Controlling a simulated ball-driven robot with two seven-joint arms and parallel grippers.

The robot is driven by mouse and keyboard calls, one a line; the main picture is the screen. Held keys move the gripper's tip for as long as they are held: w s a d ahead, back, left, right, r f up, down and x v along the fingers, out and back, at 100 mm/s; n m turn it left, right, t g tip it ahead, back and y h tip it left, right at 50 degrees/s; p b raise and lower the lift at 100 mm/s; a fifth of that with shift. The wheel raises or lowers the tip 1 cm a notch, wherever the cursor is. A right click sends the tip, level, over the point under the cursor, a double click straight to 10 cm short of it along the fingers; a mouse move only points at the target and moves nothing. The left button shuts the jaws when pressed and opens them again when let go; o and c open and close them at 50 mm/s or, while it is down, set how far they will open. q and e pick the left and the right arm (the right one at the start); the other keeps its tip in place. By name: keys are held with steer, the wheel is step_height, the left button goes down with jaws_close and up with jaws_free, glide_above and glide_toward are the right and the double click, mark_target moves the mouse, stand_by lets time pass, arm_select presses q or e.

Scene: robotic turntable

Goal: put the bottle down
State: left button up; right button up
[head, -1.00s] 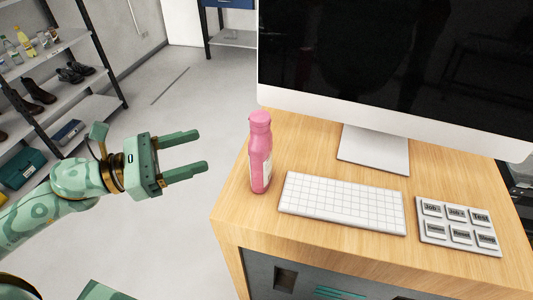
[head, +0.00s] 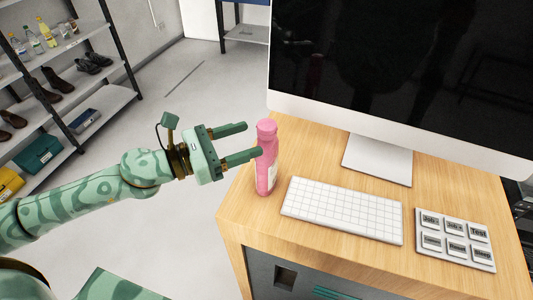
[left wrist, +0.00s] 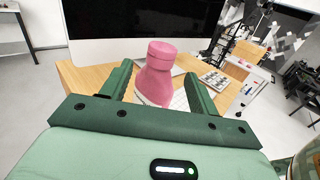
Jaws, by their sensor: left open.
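The pink bottle (head: 266,160) stands upright on the wooden desk (head: 325,250), near its left edge and left of the keyboard. My left gripper (head: 253,141) is open, with its fingertips close to the bottle's left side in the head view. In the left wrist view the bottle (left wrist: 156,75) shows ahead, between the two open fingers (left wrist: 160,88). I cannot tell whether a finger touches it. My right gripper is not in view.
A white keyboard (head: 342,210) lies just right of the bottle. A large monitor (head: 400,80) stands behind it, and a button panel (head: 455,240) is at the right. Shelves (head: 75,90) with shoes and bottles stand at the far left.

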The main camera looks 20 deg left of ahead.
mark_target(267, 133)
arm_select(q)
steer(key=p+x, duration=0.3)
steer(key=x, duration=0.2)
steer(key=shift+w+r, duration=0.1)
steer(key=shift+w+d, duration=0.25)
steer(key=shift+d, duration=0.1)
steer(key=shift+s+a, duration=0.1)
steer(key=c, duration=1.2)
jaws_close()
